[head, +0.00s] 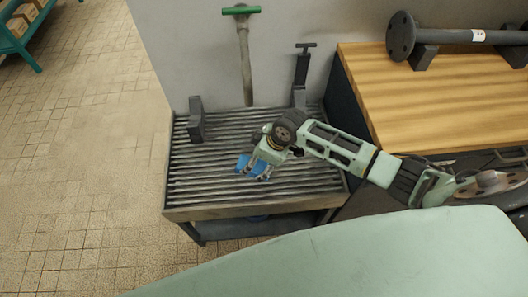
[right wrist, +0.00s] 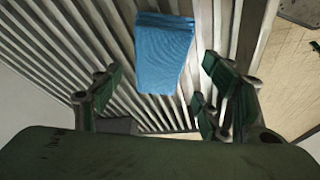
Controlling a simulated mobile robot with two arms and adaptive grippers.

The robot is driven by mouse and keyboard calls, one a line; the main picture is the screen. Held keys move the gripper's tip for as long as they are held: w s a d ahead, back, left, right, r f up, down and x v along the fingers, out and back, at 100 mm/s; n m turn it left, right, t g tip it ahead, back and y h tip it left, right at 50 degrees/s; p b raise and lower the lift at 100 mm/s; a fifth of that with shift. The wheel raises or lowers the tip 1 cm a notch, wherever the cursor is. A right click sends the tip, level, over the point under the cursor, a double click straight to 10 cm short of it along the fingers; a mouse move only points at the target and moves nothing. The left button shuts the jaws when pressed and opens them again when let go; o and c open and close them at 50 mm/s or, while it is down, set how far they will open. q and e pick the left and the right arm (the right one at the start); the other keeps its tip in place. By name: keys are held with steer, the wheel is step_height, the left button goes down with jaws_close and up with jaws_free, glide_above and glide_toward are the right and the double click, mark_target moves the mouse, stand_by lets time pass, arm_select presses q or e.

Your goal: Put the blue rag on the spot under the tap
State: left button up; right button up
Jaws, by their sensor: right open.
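The blue rag (head: 243,161) lies on the slatted grate (head: 210,190), partly hidden by my right gripper in the head view. My right gripper (head: 254,173) is above it. In the right wrist view the rag (right wrist: 163,50) looks folded and flat, beyond the open fingers of the right gripper (right wrist: 160,95), with nothing between them. A grey upright pipe with a green T-handle (head: 241,11), perhaps the tap, stands at the back of the grate. I cannot make out a marked spot under it. My left gripper is not in view.
A dark block (head: 196,119) stands at the grate's back left. A dark upright clamp (head: 301,75) stands at its back right. A wooden bench (head: 440,95) with a flanged pipe (head: 450,37) is to the right. The tiled floor (head: 80,150) at left is clear.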

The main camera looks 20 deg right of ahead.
steer(key=v, duration=0.9)
steer(key=shift+r+p, duration=0.3)
